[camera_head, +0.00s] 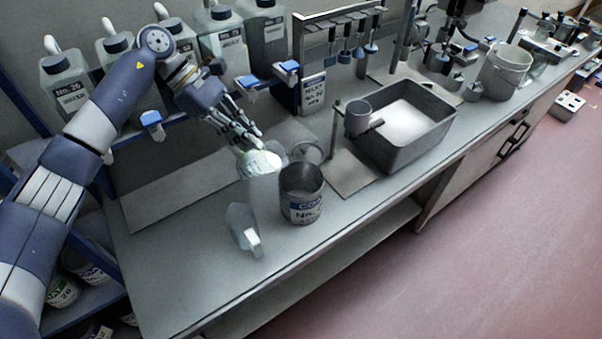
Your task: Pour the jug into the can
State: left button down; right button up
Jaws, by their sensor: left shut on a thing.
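The jug (264,190) is pale and see-through, just left of the can. A bright whitish-green patch shows at its top. The can (302,207) is grey with a blue and white label; it stands upright and open on the bench. My left gripper (249,142) reaches in from the upper left and is shut on the jug near its top. The fingers partly cover the grip, and I cannot tell the jug's exact tilt or whether it touches the bench. My right gripper is not in view.
A clear angular piece (243,230) shows at lower left of the jug; I cannot tell if it is separate. A grey tub (437,125) with white contents stands right of the can. Several bottles (220,38) line the back. The bench (180,265) is bare at front left.

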aim_at(266, 144)
pick_arm(q)
jog(key=shift+d+r+y+p, duration=0.1)
jog(key=shift+d+y+p, duration=0.2)
jog(key=shift+p, duration=0.35)
jog(key=d+r+y+p, duration=0.1)
jog(key=p, duration=0.2)
jog(key=d+r+y+p, duration=0.1)
jog(key=p, duration=0.2)
jog(key=shift+s+t+y, duration=0.25)
jog(key=shift+t+y, duration=0.05)
jog(key=shift+t, duration=0.1)
jog(key=shift+d, duration=0.15)
jog(key=shift+d+y, duration=0.1)
jog(key=shift+y, duration=0.2)
jog(key=shift+s+d+r+p, duration=0.1)
jog(key=shift+d+p, duration=0.35)
jog(key=shift+p, duration=0.3)
jog(key=shift+d, duration=0.1)
jog(key=shift+s+d+r+y, duration=0.1)
jog(key=shift+d+y, duration=0.2)
jog(key=shift+d+r, duration=0.1)
jog(key=shift+d, duration=0.2)
jog(key=shift+s+d+y, duration=0.15)
jog(key=shift+d+y, duration=0.15)
jog(key=shift+y, duration=0.1)
